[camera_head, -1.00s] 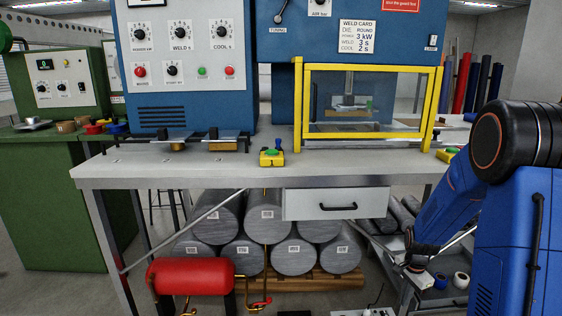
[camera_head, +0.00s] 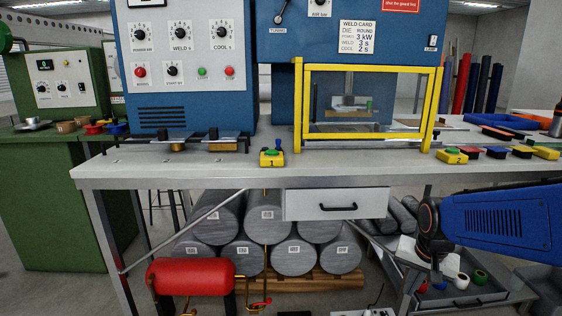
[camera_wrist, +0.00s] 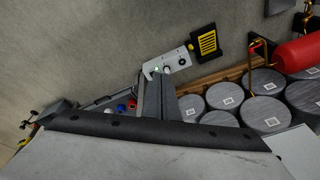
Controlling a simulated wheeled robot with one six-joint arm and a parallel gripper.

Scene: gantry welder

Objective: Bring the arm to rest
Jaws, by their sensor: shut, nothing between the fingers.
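My arm (camera_head: 510,220) shows at the right of the head view, its blue link lying nearly level in front of the bench's right end. Its dark wrist joint (camera_head: 428,235) hangs below the bench top, right of the drawer. My gripper (camera_wrist: 163,80) shows in the wrist view as two grey fingers close together, with nothing between them. They point toward the floor area under the bench. In the head view the fingers are too dark and small to make out.
The bench (camera_head: 130,170) spans the middle, with a drawer (camera_head: 337,204) under it. Grey rolls (camera_head: 294,257) lie on a pallet below, near a red tank (camera_head: 190,276). A control box (camera_wrist: 168,62) is on the floor. A low cart (camera_head: 470,297) stands behind my wrist.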

